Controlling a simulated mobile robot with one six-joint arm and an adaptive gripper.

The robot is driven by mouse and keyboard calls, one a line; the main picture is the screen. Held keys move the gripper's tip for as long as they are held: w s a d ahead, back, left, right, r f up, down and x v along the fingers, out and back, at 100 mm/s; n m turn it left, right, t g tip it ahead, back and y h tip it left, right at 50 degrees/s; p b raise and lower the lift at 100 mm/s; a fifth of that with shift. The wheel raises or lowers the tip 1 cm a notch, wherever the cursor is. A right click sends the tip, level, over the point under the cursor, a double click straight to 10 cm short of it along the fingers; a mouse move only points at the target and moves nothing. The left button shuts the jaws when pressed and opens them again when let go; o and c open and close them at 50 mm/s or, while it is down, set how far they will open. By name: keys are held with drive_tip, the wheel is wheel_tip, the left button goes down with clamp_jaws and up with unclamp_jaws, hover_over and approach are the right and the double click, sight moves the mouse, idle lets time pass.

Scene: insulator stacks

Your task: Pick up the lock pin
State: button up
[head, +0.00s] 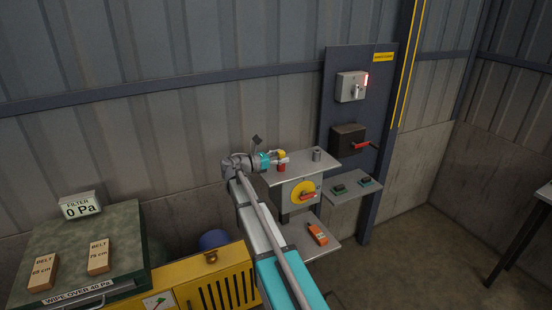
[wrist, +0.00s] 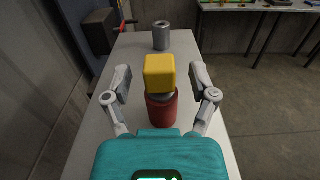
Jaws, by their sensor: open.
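A yellow block-shaped head (wrist: 159,72), which looks like the top of the lock pin, sits over a red cylinder (wrist: 162,109) on a grey shelf. A little grey metal shows between them. In the head view the yellow head (head: 281,153) and red cylinder (head: 282,168) are small at the shelf's left end. My gripper (wrist: 161,82) is open, with one finger on each side of the yellow head and visible gaps on both sides. How far the pin goes into the red cylinder is hidden.
A grey metal cylinder (wrist: 161,36) stands farther along the shelf (head: 300,166). A dark box with a red handle (head: 348,139) is on the panel beside it. A yellow rotary switch (head: 303,192) is below the shelf. An orange device (head: 317,233) lies on the lower shelf.

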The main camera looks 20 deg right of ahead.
sight(281, 152)
drive_tip(key=shift+c, duration=0.2)
clamp_jaws()
idle(0.3)
drive_tip(key=shift+r+p, duration=0.3)
drive_tip(key=shift+r+p, duration=2.45)
drive_tip(key=shift+p, duration=0.05)
drive_tip(key=shift+r, duration=0.25)
